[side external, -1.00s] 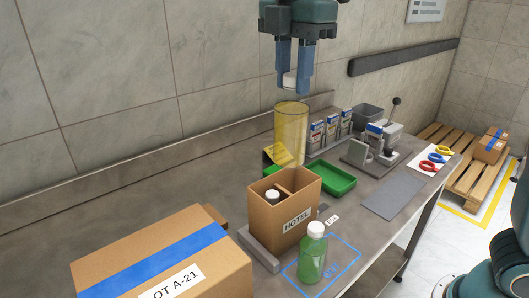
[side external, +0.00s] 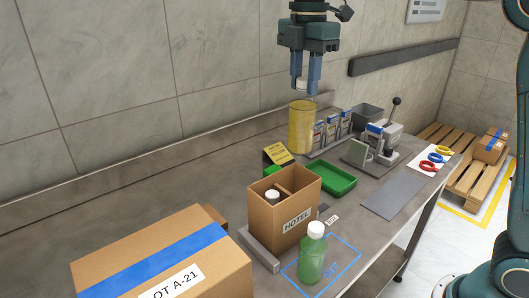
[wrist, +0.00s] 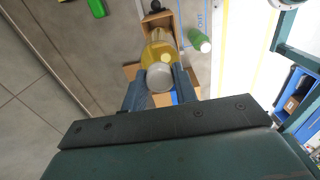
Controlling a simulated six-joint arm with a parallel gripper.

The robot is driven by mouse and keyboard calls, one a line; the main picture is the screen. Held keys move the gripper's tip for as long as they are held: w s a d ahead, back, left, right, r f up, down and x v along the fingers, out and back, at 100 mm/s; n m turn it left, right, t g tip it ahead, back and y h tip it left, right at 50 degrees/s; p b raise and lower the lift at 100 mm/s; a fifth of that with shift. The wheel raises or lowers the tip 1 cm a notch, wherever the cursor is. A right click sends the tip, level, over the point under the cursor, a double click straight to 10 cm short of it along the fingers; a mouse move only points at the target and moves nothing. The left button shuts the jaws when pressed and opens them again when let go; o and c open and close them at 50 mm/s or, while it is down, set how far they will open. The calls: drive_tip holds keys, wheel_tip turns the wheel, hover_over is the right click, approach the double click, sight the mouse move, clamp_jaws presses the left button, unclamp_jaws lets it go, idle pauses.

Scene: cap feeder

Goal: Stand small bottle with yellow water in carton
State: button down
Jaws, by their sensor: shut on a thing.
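My gripper (side external: 301,88) is shut on the white cap of the bottle with yellow water (side external: 301,127). The bottle hangs upright below the fingers. In the wrist view its pale cap (wrist: 159,76) is between the fingertips, with the yellow body (wrist: 160,48) beyond. The open brown carton marked HOTEL (side external: 298,224) stands on the bench, lower and left of the bottle in the side view. It has a divider, and a white-capped bottle (side external: 272,195) stands in one compartment. The other compartment's floor is hidden.
A green bottle with a white cap (side external: 313,255) stands in a blue outline beside the carton. A large taped box (side external: 165,255) is at front left.

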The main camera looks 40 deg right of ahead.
sight(299, 154)
drive_tip(key=shift+f, duration=0.95)
drive_tip(key=shift+f, duration=4.2)
drive_tip(key=shift+f, duration=3.7)
